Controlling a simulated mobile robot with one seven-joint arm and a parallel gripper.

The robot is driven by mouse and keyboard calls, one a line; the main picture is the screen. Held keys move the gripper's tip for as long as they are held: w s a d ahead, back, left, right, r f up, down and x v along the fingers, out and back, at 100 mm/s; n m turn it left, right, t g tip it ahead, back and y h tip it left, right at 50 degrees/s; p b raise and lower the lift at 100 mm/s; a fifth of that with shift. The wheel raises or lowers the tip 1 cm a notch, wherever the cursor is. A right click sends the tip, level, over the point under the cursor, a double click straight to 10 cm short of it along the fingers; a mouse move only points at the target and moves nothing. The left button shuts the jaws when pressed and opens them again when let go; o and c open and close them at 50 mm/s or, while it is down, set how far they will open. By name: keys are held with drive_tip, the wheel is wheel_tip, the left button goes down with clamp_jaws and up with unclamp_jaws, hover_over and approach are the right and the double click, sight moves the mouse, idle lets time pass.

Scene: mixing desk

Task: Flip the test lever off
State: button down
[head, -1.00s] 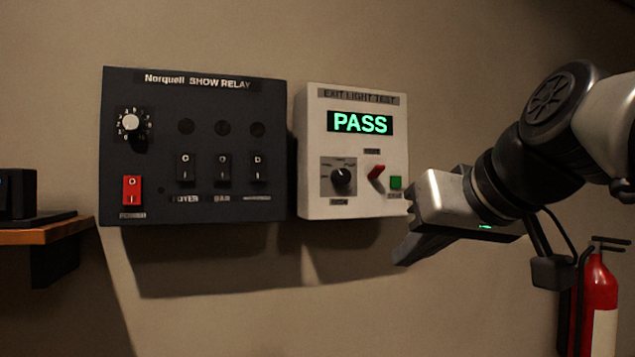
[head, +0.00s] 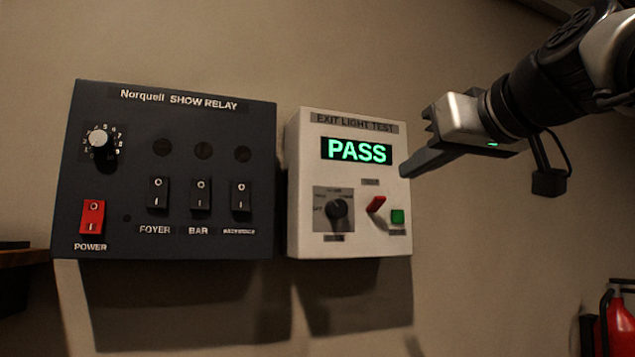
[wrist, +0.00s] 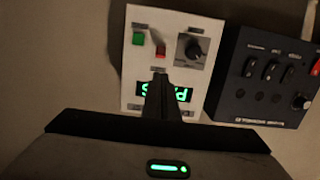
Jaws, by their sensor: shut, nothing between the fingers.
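The white exit light test box (head: 300,150) hangs on the wall, its display (head: 356,151) lit green with "PASS". My gripper (head: 405,172) is shut and empty. In the head view its fingertips are at the box's right edge, above and right of the lever. In the wrist view the fingers (wrist: 160,80) overlap the display, pointing toward the lever; I cannot tell whether they touch the box.
A black rotary knob (head: 336,209) is left of the lever and a green button (head: 397,216) right of it. The dark show relay box (head: 130,185) with switches hangs to the left. A red extinguisher (head: 622,325) is at lower right. The wall below the boxes is clear.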

approach(370, 194)
drive_tip(key=x, duration=0.4)
drive_tip(key=shift+w+p, duration=0.35)
drive_tip(key=shift+p, duration=0.05)
drive_tip(key=shift+f, duration=0.1)
